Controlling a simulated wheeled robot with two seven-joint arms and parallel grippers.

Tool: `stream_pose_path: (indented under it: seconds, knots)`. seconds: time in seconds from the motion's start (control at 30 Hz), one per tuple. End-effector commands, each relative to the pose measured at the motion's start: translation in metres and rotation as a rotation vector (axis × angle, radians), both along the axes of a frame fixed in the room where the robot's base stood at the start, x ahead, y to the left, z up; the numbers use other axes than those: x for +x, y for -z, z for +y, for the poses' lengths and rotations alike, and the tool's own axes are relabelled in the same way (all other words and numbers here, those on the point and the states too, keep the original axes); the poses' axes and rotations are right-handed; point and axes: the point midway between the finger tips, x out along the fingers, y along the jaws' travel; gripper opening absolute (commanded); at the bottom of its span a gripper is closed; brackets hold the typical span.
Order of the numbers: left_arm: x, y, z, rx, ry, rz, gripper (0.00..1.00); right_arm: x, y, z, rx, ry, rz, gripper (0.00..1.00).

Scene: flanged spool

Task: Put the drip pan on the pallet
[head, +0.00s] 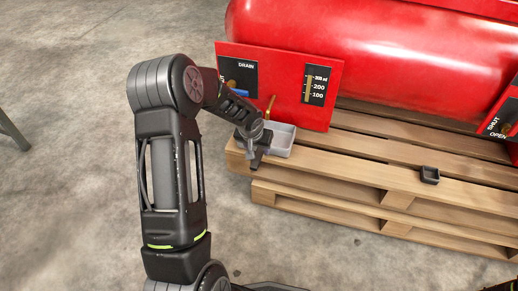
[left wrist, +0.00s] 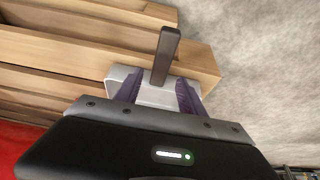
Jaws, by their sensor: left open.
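The drip pan (head: 283,141) is a light grey shallow tray. It sits on the left end of the wooden pallet (head: 350,150), in front of the red panel with the DRAIN label. In the left wrist view, the pan (left wrist: 152,93) shows pale between my fingers, with a dark bar (left wrist: 166,52) like a handle standing out past it. My left gripper (head: 256,150) is at the pan's left and front side. Its purple fingers (left wrist: 157,86) are open and spread either side of the bar. The gripper hides part of the pan. My right gripper is not visible.
A red tank (head: 380,45) lies on the pallet behind the panel (head: 285,95), which has a blue lever (head: 236,91) and a gauge scale.

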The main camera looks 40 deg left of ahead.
Motion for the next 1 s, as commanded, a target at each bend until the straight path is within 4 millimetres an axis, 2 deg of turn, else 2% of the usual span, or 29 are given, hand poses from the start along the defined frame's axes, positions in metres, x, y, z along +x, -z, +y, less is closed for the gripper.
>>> stream_pose_path:
  seconds: [0.03,0.1,0.33,1.0]
  knots:
    - [-0.004,-0.016,-0.002,0.001,0.000,-0.002,0.47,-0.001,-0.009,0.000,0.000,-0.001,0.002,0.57]
    - [-0.009,-0.030,-0.004,0.000,0.000,-0.002,0.47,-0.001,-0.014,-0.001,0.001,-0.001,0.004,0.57]
    - [-0.022,-0.059,-0.008,-0.001,-0.001,0.000,0.47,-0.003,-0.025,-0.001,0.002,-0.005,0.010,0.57]
    - [-0.025,-0.063,-0.009,-0.001,0.000,0.001,0.47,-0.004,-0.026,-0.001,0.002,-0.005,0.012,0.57]
